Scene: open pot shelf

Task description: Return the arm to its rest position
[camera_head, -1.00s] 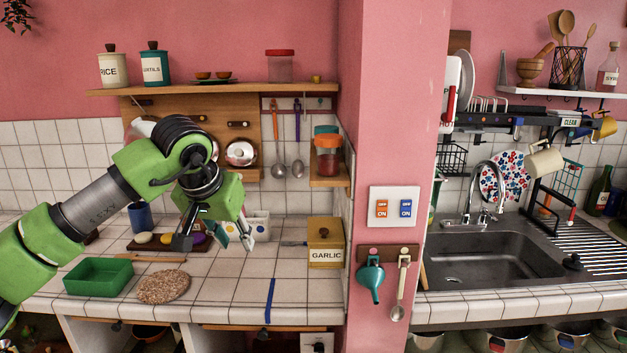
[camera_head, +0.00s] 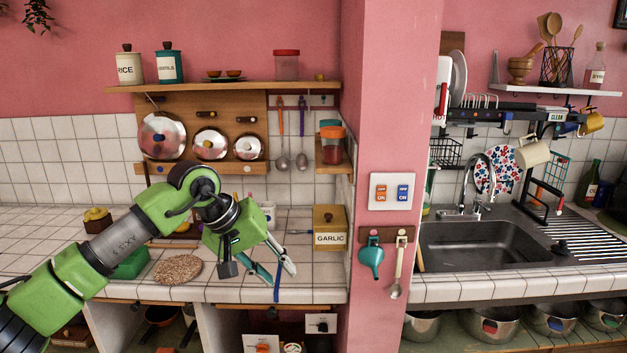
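My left arm comes in from the left, low over the counter. Its green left gripper (camera_head: 260,267) points down and to the right near the counter's front edge. My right gripper is not in view.
A round cork mat (camera_head: 178,270) and a green tray (camera_head: 131,264) lie beside and behind my arm. A yellow garlic box (camera_head: 329,228) stands right of the gripper. The pink pillar (camera_head: 393,130) separates the counter from the sink (camera_head: 475,245).

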